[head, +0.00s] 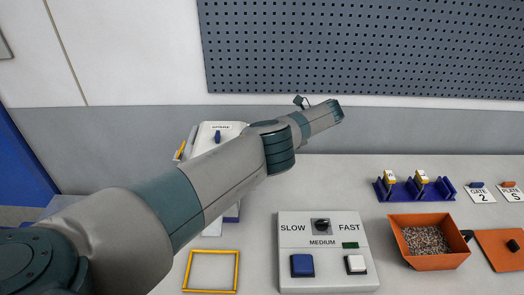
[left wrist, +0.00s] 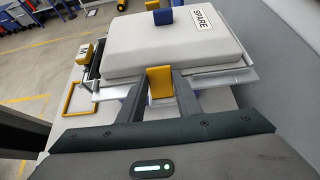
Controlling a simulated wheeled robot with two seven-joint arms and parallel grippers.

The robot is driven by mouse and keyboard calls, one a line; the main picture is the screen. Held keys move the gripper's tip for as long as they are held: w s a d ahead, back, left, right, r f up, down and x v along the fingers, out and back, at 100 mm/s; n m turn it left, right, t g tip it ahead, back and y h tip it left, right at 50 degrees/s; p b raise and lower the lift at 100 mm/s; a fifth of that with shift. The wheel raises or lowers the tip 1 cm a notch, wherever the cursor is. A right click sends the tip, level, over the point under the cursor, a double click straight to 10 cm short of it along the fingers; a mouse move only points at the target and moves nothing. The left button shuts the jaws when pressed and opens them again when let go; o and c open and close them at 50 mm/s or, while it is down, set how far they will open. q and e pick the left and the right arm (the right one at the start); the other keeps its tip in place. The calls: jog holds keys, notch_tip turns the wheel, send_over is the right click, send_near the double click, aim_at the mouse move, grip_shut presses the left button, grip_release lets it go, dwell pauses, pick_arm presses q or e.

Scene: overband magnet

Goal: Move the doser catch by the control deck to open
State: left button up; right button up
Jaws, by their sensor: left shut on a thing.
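A white box labelled SPARE (left wrist: 180,45) with a blue knob (left wrist: 163,16) on top fills the upper middle of the left wrist view. A yellow tab (left wrist: 160,82), apparently the doser catch, stands at its near edge. My left gripper (left wrist: 160,95) is shut on this tab, one dark finger on each side. In the head view the white box (head: 205,132) is partly hidden behind my left arm, and the gripper and tab cannot be made out. The control deck (head: 322,265) with its SLOW, MEDIUM, FAST dial lies right of the arm. My right gripper is not in view.
A yellow frame (head: 211,252) lies left of the control deck. At right are an orange bin (head: 436,262) of granules, a blue rack (head: 384,194) with yellow-topped pieces, and GATE 2 (head: 478,195) and PLATE 5 cards (head: 510,196). A pegboard (head: 360,45) hangs behind.

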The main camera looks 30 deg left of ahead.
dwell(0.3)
pick_arm(q)
jog(key=o, duration=1)
jog(key=shift+o, duration=0.2)
